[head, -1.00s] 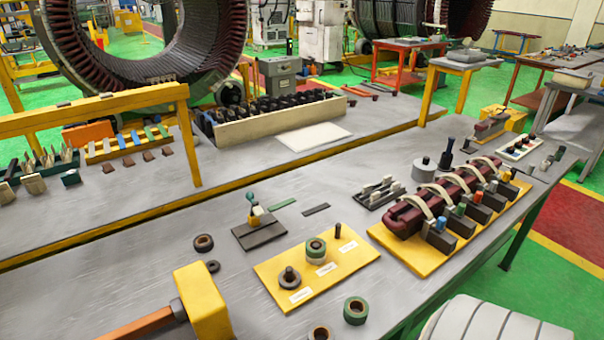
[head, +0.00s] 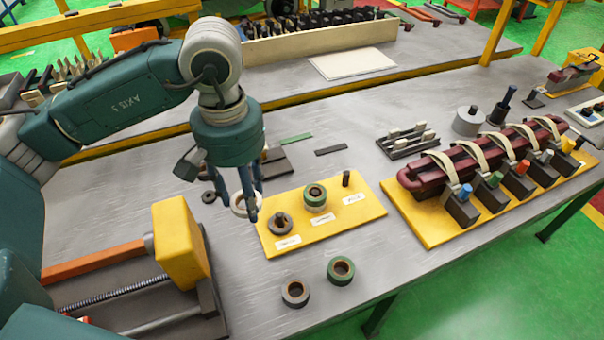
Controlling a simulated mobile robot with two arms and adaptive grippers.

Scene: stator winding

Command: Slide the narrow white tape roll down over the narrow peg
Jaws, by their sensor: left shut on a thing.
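A yellow board (head: 352,213) on the grey bench bears labelled pegs. The right peg (head: 346,179) is thin, dark and bare. A green roll over a white one (head: 315,196) sits on the middle peg, and a dark roll (head: 281,224) sits around the left peg. My left gripper (head: 251,208) points down with its blue fingers shut on a whitish tape roll (head: 239,207). It holds the roll beside the board's left edge, apart from the bare peg. The fingers partly hide the roll; its exact height is unclear. My right gripper is not in view.
A green roll (head: 340,270) and a grey roll (head: 295,293) lie in front of the board. A yellow block fixture (head: 180,245) stands at left. A dark red coil (head: 480,160) on a yellow base is at right.

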